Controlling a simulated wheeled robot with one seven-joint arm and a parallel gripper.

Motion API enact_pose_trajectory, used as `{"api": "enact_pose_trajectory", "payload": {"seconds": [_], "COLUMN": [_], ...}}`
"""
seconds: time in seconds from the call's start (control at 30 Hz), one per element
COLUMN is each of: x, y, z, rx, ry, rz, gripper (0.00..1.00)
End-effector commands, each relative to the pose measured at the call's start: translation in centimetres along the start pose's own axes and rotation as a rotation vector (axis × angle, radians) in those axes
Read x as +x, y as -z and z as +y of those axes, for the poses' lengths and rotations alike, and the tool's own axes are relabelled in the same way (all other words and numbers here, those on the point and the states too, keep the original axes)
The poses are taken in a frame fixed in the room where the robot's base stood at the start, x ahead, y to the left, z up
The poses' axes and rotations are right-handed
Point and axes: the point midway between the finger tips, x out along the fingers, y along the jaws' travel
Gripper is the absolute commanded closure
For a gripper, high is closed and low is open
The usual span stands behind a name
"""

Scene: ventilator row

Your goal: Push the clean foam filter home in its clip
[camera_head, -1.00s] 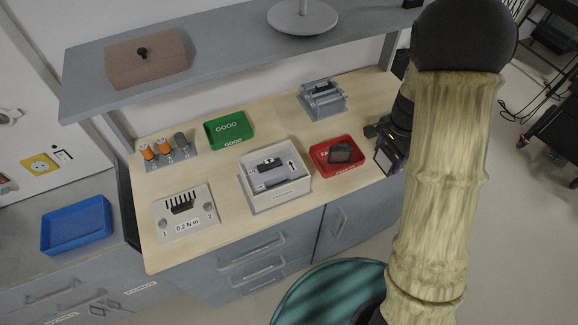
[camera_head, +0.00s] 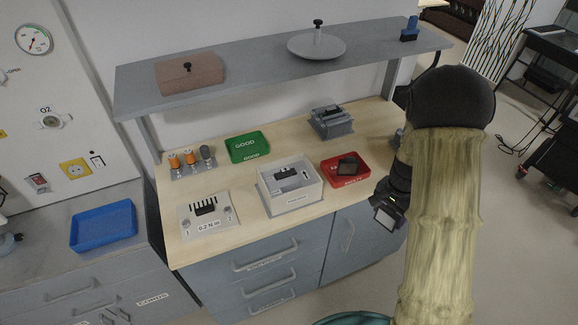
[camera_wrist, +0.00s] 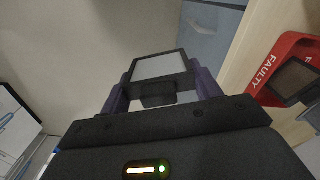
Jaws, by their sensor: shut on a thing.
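My gripper (camera_wrist: 158,92) is shut on a flat pale panel with a dark frame (camera_wrist: 160,66), which looks like the clean foam filter. It also shows in the head view (camera_head: 384,215), held in front of the bench's right front edge, apart from the bench. The white open box (camera_head: 302,201) on the bench has a small dark part (camera_head: 286,173) inside; I cannot tell whether this is the clip. A dark framed filter (camera_head: 349,167) lies in the red FAULTY tray (camera_head: 347,182).
The green GOOD tray (camera_head: 248,146) is empty. A grey fixture (camera_head: 331,121) stands at the back right. A shelf (camera_head: 260,70) overhangs the bench's back.

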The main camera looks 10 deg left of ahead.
Motion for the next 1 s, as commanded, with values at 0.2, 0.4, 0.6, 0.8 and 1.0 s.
{"api": "enact_pose_trajectory", "payload": {"seconds": [0.2, 0.4, 0.6, 0.8, 1.0], "x": [2.8, 5.9, 10.0, 11.9, 11.9], "y": [-0.1, -0.2, -0.8, -1.2, -1.2], "z": [-0.1, -0.2, -0.2, -0.3, -0.3], "rx": [-0.146, -0.310, -0.527, -0.642, -0.644], "ry": [-0.004, -0.003, 0.009, 0.020, 0.020], "rz": [-0.001, -0.004, -0.008, -0.004, -0.004], "gripper": [0.59, 0.59, 0.59, 0.59, 0.59]}}
